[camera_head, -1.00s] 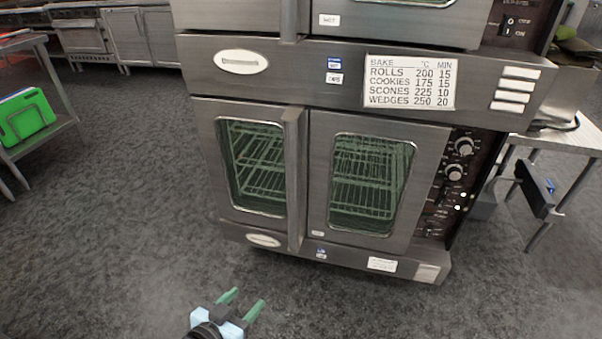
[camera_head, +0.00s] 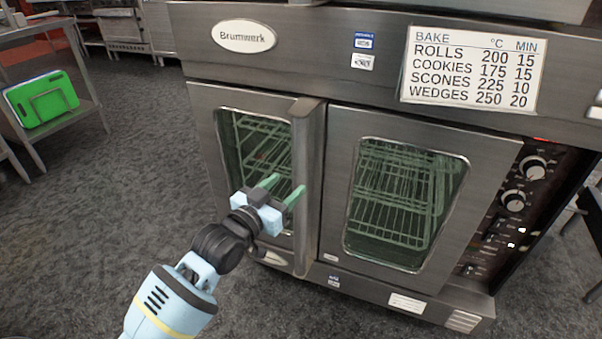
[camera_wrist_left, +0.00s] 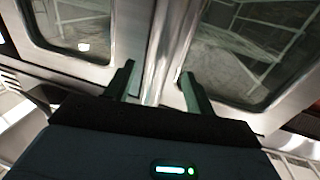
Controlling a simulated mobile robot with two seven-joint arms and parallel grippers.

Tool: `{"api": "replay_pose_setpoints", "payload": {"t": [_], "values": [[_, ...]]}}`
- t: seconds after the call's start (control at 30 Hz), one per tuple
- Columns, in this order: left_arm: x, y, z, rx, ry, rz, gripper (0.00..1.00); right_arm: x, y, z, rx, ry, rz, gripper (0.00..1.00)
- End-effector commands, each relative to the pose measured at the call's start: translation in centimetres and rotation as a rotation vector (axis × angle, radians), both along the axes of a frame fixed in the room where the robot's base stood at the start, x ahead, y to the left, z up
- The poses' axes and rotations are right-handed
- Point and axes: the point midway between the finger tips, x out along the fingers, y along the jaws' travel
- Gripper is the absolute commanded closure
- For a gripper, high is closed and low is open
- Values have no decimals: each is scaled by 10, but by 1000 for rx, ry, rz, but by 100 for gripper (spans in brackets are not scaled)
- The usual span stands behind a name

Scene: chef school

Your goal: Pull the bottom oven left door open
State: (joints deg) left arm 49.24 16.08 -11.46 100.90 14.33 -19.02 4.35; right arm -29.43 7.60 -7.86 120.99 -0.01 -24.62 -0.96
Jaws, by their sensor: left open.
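The bottom oven's left door (camera_head: 205,125) is a steel door with a green-tinted window, and it looks closed. Its handle (camera_head: 309,170) is a tall vertical steel bar along the door's right edge. My left gripper (camera_head: 284,186) is open and empty, in front of the window just left of the handle, with green fingers pointing at the oven. In the left wrist view the handle (camera_wrist_left: 158,60) runs up between the lines of the two fingers (camera_wrist_left: 158,82). I cannot tell whether the fingers touch it. My right gripper is in neither view.
The bottom oven's right door (camera_head: 340,150) stands beside the left one, with a knob panel (camera_head: 510,200) at its right. A metal table (camera_head: 85,95) with a green board (camera_head: 45,103) is at the far left. The floor (camera_head: 120,190) left of the oven is clear.

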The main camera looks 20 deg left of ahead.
Motion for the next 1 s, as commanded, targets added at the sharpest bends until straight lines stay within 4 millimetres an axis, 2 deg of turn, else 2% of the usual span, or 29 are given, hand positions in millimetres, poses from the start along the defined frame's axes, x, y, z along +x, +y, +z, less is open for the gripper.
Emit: {"api": "replay_pose_setpoints", "payload": {"t": [0.2,0.4,0.6,0.87,1.0], "values": [[31,-7,-1,0,0,0,45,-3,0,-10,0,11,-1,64],[53,-13,-2,0,1,-1,45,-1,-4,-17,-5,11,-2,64],[63,-15,-1,0,1,-1,45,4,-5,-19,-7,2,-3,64],[63,-15,0,0,0,-1,45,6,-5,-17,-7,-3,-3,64],[63,-15,0,0,1,0,62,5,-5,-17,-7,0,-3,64]]}}
